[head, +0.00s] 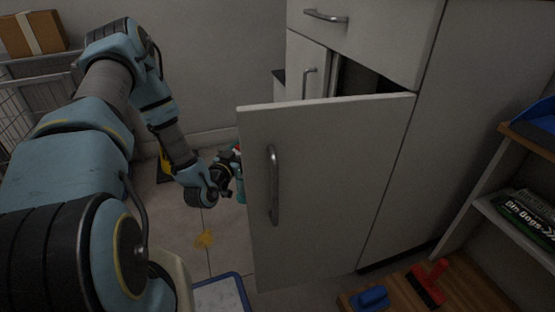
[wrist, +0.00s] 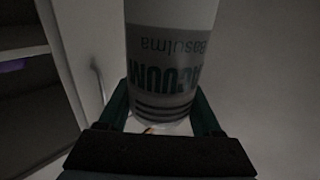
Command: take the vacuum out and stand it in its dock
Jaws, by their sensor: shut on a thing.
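The vacuum (wrist: 170,75) is a pale cylinder with a grey label reading "Basulma VACUUM", upside down in the wrist view. My gripper (wrist: 165,120) is shut on it, one teal finger on each side. In the head view my gripper (head: 239,185) is at the free edge of the open cabinet door (head: 325,190), partly hidden by it. The door hides nearly all of the vacuum there; a little red shows by the fingers. I cannot make out the dock in either view.
A drawer front (head: 350,25) sits above the door. A red brush (head: 428,283) and a blue brush (head: 371,297) lie on wood at right. A wire cart (head: 25,100) stands left.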

